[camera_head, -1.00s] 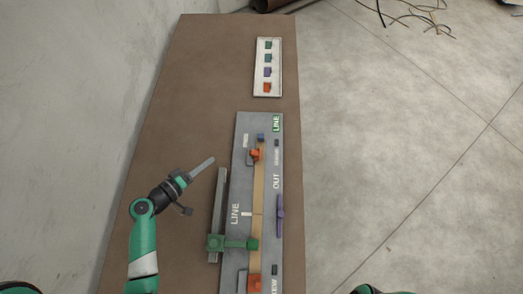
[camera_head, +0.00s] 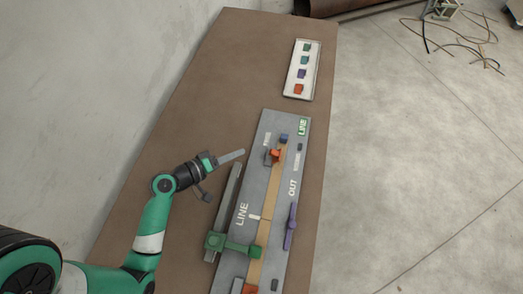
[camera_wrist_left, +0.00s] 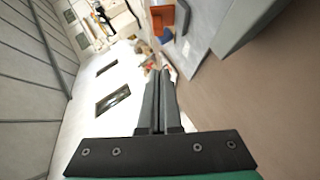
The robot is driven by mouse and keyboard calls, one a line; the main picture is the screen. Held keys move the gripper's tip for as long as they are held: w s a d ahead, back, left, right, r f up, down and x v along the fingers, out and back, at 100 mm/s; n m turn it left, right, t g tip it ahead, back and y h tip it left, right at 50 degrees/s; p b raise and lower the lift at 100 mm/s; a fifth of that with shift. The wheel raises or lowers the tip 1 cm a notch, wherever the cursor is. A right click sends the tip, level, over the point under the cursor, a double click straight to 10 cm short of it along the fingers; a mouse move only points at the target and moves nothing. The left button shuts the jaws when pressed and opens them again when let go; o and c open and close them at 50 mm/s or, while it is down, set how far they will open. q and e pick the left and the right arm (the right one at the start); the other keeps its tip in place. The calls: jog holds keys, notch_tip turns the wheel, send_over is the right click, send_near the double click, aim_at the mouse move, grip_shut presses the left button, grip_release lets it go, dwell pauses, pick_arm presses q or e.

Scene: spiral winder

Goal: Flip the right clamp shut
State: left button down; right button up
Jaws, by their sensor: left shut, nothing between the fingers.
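A grey winder board (camera_head: 289,121) lies on the brown table with a tan strip (camera_head: 268,216) along it. An orange clamp (camera_head: 276,155) sits near the strip's far end, by a small blue block (camera_head: 284,138). Another orange part (camera_head: 250,288) shows at the near end, cut by the frame edge. Which one is the right clamp, and how the clamp's arm stands, I cannot tell for certain. My left gripper (camera_head: 238,154) is shut and empty, left of the far clamp and apart from it. In the left wrist view, its fingers (camera_wrist_left: 160,82) are together, with orange (camera_wrist_left: 183,16) and blue (camera_wrist_left: 167,35) parts beyond.
A purple lever (camera_head: 290,227) stands at the board's right side. A white tray (camera_head: 289,92) with several coloured blocks lies farther back. The table left of the rail is clear.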

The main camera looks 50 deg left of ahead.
aim_at(273, 154)
pick_arm(q)
jog(key=b+x, duration=0.4)
jog(key=x, duration=0.1)
jog(key=shift+w+f+b, duration=0.2)
jog(key=shift+f+b, duration=0.1)
jog(key=shift+f, duration=0.05)
jog(key=w+d, duration=0.1)
jog(key=d+f, duration=0.1)
jog(key=w+d+b, duration=0.1)
jog(key=shift+w+f, duration=0.25)
jog(key=shift+w, duration=0.05)
pick_arm(e)
notch_tip(273, 154, down, 7)
